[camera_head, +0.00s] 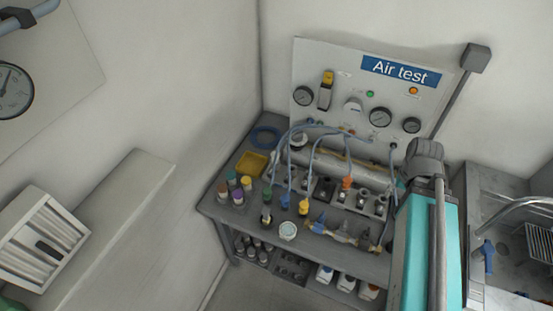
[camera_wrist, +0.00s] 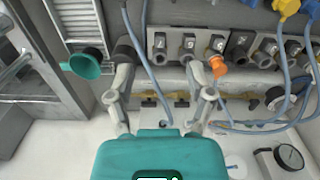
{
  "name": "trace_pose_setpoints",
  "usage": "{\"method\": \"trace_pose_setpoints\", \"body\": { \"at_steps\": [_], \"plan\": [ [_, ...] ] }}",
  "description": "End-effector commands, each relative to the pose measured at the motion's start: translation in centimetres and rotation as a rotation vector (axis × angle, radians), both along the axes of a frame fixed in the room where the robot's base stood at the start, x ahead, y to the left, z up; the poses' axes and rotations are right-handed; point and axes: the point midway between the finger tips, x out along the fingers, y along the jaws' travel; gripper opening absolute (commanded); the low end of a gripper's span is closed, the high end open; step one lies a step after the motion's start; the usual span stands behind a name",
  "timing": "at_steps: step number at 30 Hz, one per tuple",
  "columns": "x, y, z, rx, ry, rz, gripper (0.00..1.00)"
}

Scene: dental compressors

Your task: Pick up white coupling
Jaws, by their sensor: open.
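I cannot pick out a white coupling with certainty in either view. A row of metal fittings on a grey block (camera_wrist: 188,44) lies beyond my fingertips in the wrist view. An orange coupling (camera_wrist: 217,66) is close by my right finger; it also stands on the bench in the head view (camera_head: 346,183). My gripper (camera_wrist: 165,54) is open, its fingers spread wide, with only a blue hose passing between them and no object held. In the head view my arm covers the bench's right end, and my fingers cannot be made out there.
The grey bench (camera_head: 222,211) carries blue hoses, a yellow tray (camera_head: 251,163), several colour-capped bottles and a round white-faced item (camera_head: 288,231). The Air test panel (camera_head: 335,65) with gauges stands behind. A sink (camera_head: 510,240) is at the right. A teal cup (camera_wrist: 86,64) is left of my fingers.

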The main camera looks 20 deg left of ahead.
Motion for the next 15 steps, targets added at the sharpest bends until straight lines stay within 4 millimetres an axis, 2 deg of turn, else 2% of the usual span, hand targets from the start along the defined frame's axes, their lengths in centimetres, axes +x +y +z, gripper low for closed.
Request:
{"method": "trace_pose_setpoints", "body": {
  "at_steps": [2,6,11,15],
  "plan": [
    [0.4,0.3,-0.1,0.000,0.000,0.014,0.90],
    [1.8,1.5,-0.4,0.000,0.000,0.072,0.90],
    [4.6,5.3,-0.9,0.000,0.000,0.213,0.90],
    [7.7,9.4,-1.6,0.000,0.000,0.382,0.90]
  ]
}}
